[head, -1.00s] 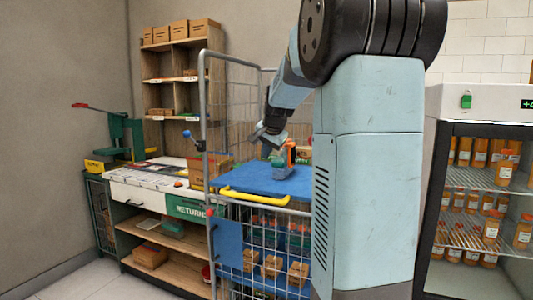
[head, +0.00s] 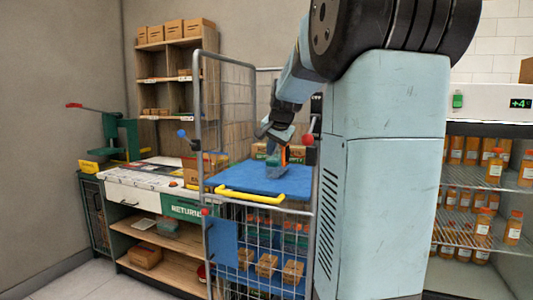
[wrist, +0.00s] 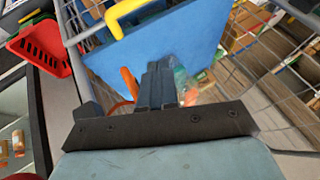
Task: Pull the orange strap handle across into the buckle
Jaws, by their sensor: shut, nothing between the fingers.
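My gripper (head: 273,162) is over the right part of the blue panel (head: 238,182) on the wire cage trolley. In the wrist view my gripper's fingers (wrist: 158,82) are together with nothing visible between them. An orange strap-like piece (wrist: 129,84), which I take for the strap handle, is just left of the fingers; I cannot tell whether they touch. Orange also shows beside the gripper in the head view (head: 286,156). A teal piece (wrist: 180,76) is right of the fingers. I cannot make out the buckle.
A yellow handle (head: 250,197) runs along the panel's front edge. The cage has a tall left side (head: 198,110) and a right post with a red ball (head: 308,139). A counter (head: 145,190) stands left. A fridge with bottles (head: 480,200) stands right. A red basket (wrist: 40,48) is left in the wrist view.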

